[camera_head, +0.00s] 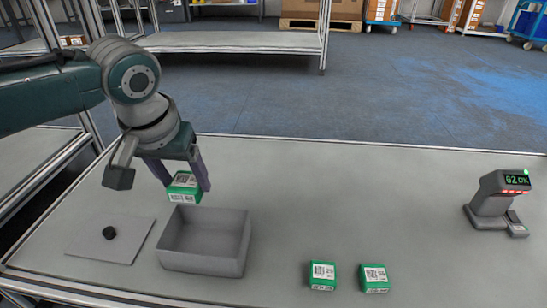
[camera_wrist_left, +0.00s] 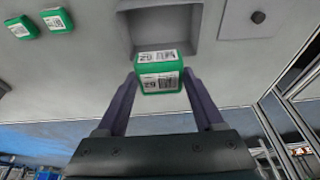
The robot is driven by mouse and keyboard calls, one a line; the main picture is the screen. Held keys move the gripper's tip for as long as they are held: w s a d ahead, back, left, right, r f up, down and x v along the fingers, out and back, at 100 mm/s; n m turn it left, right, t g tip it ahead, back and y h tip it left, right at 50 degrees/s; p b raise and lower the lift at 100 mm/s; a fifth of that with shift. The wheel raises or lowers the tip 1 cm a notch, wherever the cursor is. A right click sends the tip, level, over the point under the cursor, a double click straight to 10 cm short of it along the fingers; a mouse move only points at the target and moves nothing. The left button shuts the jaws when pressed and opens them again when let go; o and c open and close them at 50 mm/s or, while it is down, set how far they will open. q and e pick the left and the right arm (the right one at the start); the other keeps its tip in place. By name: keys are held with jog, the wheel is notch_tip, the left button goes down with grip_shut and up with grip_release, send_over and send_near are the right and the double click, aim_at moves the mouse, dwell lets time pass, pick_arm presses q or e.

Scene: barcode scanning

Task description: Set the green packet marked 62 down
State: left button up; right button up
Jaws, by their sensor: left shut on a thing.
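My left gripper (camera_head: 183,180) is shut on a green packet (camera_head: 182,193) with a white barcode label. It holds the packet in the air, near the back left corner of an open grey box (camera_head: 200,262) on the table. In the left wrist view the packet (camera_wrist_left: 160,66) sits between the two fingers, and the box (camera_wrist_left: 205,28) shows just beyond it. The label print is small; it seems to read 62. The box looks empty. My right gripper is out of view.
A scanner (camera_head: 489,195) stands at the right with "62 OK" on its display. Two other green packets (camera_head: 322,275) (camera_head: 374,278) lie near the front middle. A flat grey plate (camera_head: 88,237) with a black knob lies left of the box. The table centre is clear.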

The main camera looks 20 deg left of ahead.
aim_at(181, 184)
pick_arm(q)
jog(key=x, duration=0.1)
jog(key=b+x, duration=0.1)
jog(key=x, duration=0.1)
jog(key=shift+s+a+f+b, duration=0.2)
jog(key=shift+s+b, duration=0.1)
jog(key=shift+b, duration=0.1)
jog(key=f+b, duration=0.3)
jog(key=f, duration=0.1)
jog(key=f+b, duration=0.4)
jog(key=f, duration=0.1)
jog(key=f+b, duration=0.3)
jog(key=f, duration=0.2)
jog(key=shift+s+b, duration=0.35)
jog(key=shift+s, duration=0.05)
notch_tip(181, 184, down, 4)
jog(key=b, duration=0.3)
jog(key=shift+b, duration=0.35)
jog(key=shift+r, duration=0.15)
jog(key=shift+f, duration=0.2)
jog(key=o, duration=1.5)
jog(key=shift+r, duration=0.1)
